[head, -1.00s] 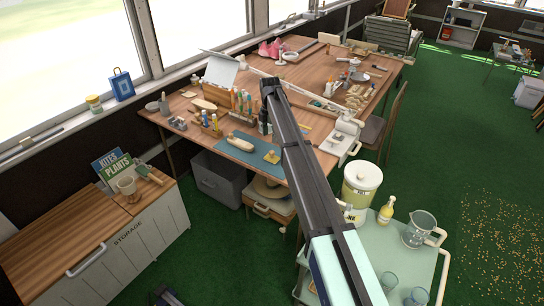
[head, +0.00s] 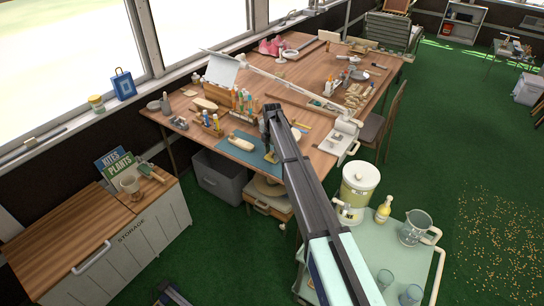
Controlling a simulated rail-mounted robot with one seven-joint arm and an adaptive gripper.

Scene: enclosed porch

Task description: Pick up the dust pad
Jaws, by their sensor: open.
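The blue mat (head: 252,152) lies at the front edge of the long wooden table. A cream oblong piece (head: 241,143) rests on it. A small yellow pad, which I take to be the dust pad, lay near the mat's right end in the earlier view; it is now mostly hidden by my arm and gripper. My gripper (head: 269,150) hangs from the arm's end over the right part of the mat, close to where the pad lay. It is open; its fingers are small and partly hidden, and I see nothing held.
Paint bottles (head: 240,100) and small containers stand behind the mat. A white lamp arm (head: 290,83) reaches across the table to its base at right. A grey bin (head: 220,178) and a stool (head: 272,196) are below. A trolley (head: 370,245) holds a dispenser, jug and glasses.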

